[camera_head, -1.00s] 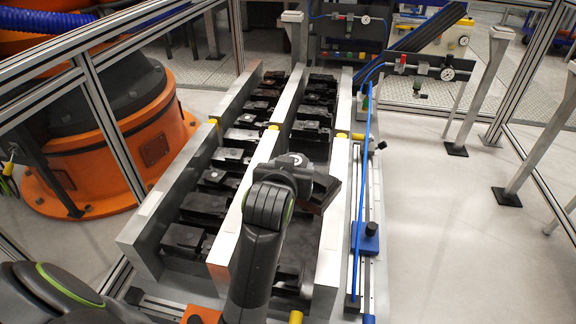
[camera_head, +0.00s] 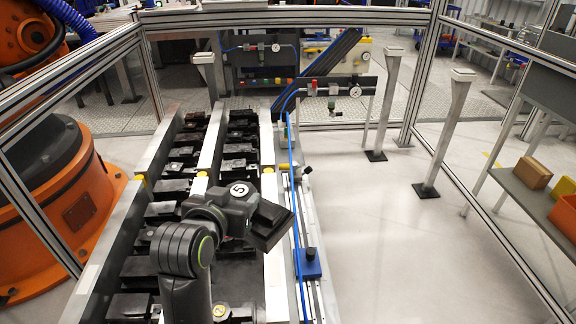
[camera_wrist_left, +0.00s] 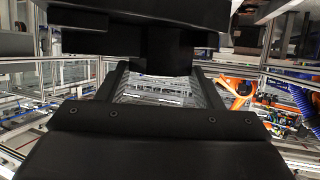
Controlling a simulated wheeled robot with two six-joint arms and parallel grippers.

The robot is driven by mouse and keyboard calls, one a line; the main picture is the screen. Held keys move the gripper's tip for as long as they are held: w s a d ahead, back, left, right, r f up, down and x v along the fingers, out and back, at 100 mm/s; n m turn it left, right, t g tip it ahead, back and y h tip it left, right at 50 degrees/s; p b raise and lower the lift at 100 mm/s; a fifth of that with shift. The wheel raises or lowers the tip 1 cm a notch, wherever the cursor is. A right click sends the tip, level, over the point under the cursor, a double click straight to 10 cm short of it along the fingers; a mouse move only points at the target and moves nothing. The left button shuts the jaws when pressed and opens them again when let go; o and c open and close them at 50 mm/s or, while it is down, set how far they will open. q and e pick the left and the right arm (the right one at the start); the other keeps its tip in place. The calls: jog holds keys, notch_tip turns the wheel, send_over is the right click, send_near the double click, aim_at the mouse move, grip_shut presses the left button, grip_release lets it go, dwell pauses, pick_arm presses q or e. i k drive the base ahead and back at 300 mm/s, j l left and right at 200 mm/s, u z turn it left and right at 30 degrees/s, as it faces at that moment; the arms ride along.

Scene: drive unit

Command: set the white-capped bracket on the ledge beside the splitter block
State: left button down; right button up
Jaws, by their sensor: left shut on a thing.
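My left gripper (camera_head: 256,218) is at the end of the arm marked 5, above the right channel of the rack. It is shut on a dark, blocky piece (camera_head: 270,225), tilted in the head view; gripper and piece are hard to tell apart there. In the left wrist view a black mass (camera_wrist_left: 166,50) shows at the top, between the two dark fingers of my left gripper (camera_wrist_left: 164,78). No white cap shows on it, so I cannot confirm it as the bracket. I cannot clearly identify the splitter block or its ledge. My right gripper is out of view.
The metal-walled rack (camera_head: 210,150) holds rows of dark blocks. A blue hose and a rail with a blue block (camera_head: 310,263) run along its right side. White-topped posts (camera_head: 446,130) stand on open floor. A grey shelf (camera_head: 520,190) with boxes is at the right.

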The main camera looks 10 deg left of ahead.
aim_at(289, 158)
jog(key=z, duration=0.95)
jog(key=l+z, duration=0.25)
jog(key=i+l+z, duration=0.15)
jog(key=l+z, duration=0.15)
jog(key=l, duration=0.15)
jog(key=i+l+u, duration=0.1)
jog(key=i+l, duration=0.25)
jog(key=l, duration=0.15)
jog(key=i+l+u, duration=0.1)
jog(key=i+l, duration=0.3)
jog(key=i+l+u, duration=0.1)
jog(key=i+u, duration=0.35)
jog(key=i+l+u, duration=0.25)
jog(key=i+u, duration=0.2)
jog(key=i+j+u, duration=0.1)
jog(key=i+u, duration=0.85)
jog(key=i, duration=0.45)
jog(key=i+l+u, duration=0.1)
jog(key=i, duration=0.45)
jog(key=i+l+u, duration=0.15)
jog(key=i+u, duration=0.25)
jog(key=i+l+u, duration=0.35)
jog(key=i, duration=0.2)
jog(key=i+l+u, duration=0.8)
jog(key=l, duration=0.15)
jog(key=k, duration=0.1)
